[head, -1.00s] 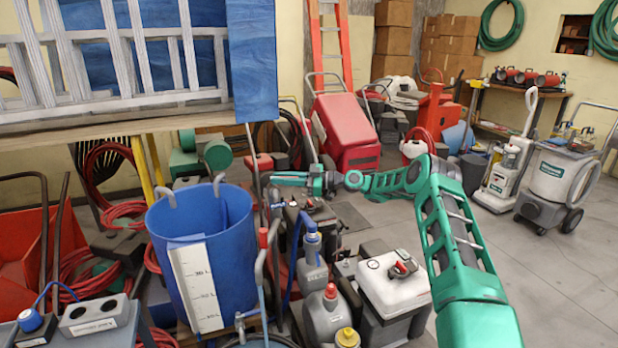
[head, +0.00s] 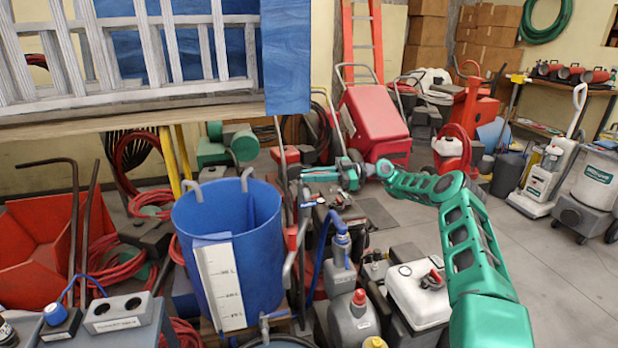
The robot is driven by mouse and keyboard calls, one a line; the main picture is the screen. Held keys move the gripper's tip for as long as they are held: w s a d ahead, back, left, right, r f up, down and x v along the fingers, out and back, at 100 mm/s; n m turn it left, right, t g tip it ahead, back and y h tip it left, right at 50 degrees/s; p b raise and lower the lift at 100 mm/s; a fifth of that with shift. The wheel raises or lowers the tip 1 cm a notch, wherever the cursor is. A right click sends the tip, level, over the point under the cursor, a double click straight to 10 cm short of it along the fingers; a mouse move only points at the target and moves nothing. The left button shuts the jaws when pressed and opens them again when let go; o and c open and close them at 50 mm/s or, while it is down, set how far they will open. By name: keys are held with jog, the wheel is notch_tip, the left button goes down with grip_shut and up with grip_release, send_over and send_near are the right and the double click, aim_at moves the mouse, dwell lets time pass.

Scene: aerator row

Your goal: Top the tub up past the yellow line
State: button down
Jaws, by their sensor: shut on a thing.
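The blue tub (head: 260,245) stands upright at the lower middle with two grey hooks over its rim. A white scale strip (head: 219,285) with litre marks runs down its front. I make out no yellow line on it, and the water level inside is hidden by the wall. My gripper (head: 297,173) is just right of the tub's rim, at the end of my green arm. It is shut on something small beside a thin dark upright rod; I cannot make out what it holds.
A grey bottle with a blue top (head: 341,262), a grey jug (head: 352,318) and a white-topped machine (head: 418,296) crowd the space right of the tub. Open floor (head: 535,275) is at the right.

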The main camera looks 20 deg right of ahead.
jog(key=shift+w+d+r, duration=0.15)
jog(key=shift+w+r, duration=0.1)
jog(key=shift+d, duration=0.1)
jog(key=c, duration=1.8)
grip_release()
jog(key=shift+d, duration=0.15)
jog(key=shift+o, duration=0.2)
jog(key=shift+f, duration=0.1)
jog(key=shift+s, duration=0.1)
jog(key=s+d, duration=0.1)
jog(key=d, duration=1)
jog(key=shift+s+f, duration=0.15)
jog(key=shift+s, duration=0.1)
